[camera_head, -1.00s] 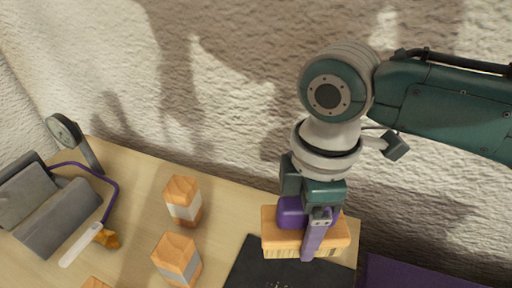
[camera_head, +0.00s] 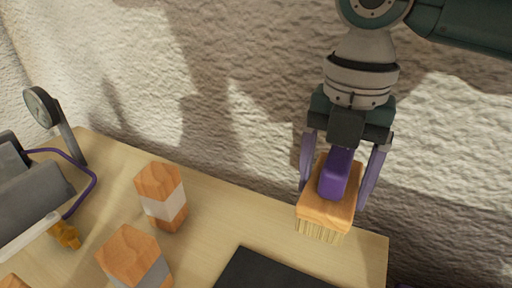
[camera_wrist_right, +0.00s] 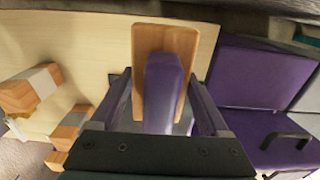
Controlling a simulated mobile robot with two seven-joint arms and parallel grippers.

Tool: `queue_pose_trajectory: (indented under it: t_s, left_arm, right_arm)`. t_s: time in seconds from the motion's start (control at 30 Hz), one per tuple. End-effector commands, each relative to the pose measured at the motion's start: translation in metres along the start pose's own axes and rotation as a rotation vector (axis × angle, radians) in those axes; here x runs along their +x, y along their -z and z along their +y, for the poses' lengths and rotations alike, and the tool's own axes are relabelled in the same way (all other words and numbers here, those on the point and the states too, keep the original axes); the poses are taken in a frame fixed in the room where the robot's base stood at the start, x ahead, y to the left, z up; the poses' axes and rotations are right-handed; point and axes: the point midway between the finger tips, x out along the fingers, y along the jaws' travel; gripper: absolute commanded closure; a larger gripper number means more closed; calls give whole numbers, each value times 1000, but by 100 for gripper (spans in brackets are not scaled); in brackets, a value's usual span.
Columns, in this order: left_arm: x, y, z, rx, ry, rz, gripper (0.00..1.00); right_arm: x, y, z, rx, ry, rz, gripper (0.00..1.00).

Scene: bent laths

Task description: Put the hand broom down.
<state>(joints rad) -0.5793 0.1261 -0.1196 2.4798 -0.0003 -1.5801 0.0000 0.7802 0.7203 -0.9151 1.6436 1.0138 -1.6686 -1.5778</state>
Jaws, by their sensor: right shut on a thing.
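The hand broom (camera_head: 325,205) has an orange-brown wooden block, a purple handle and pale bristles. My right gripper (camera_head: 338,190) comes down from above, with its purple fingers on either side of the wooden block and the purple handle between them. The right wrist view also shows the hand broom (camera_wrist_right: 165,45) between the fingers of my right gripper (camera_wrist_right: 160,85). The bristles point down at the table's back right part. I cannot tell whether they touch the tabletop (camera_head: 225,205). My left gripper is not in view.
Wooden blocks with pale bands (camera_head: 162,197) stand left of the broom. A black flat thing (camera_head: 265,270) lies in front of it. Grey objects and a purple curved rod (camera_head: 92,180) are at the left. A rough pale wall (camera_head: 200,60) rises behind.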

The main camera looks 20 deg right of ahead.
Motion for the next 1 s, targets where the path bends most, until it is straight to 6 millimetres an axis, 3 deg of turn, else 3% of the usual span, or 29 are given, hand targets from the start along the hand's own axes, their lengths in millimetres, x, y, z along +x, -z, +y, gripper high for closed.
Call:
queue_pose_trajectory:
  t_s: [0.03, 0.1, 0.37, 0.57, 0.97, 1.0]
  left_arm:
    - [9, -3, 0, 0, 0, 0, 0]
    - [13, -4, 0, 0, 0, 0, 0]
    - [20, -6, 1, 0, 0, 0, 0]
    - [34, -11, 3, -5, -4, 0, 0]
    - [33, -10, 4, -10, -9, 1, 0]
    - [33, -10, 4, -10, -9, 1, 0]
  right_arm:
    - [17, 0, 0, 1, 1, 1, 100]
    - [28, 0, 0, 1, 1, 1, 100]
    - [49, 0, 0, 1, 0, 0, 100]
    - [81, 0, 0, 2, 0, 0, 100]
    - [85, 0, 0, 1, -1, -1, 100]
    - [85, 0, 0, 1, 0, -1, 17]
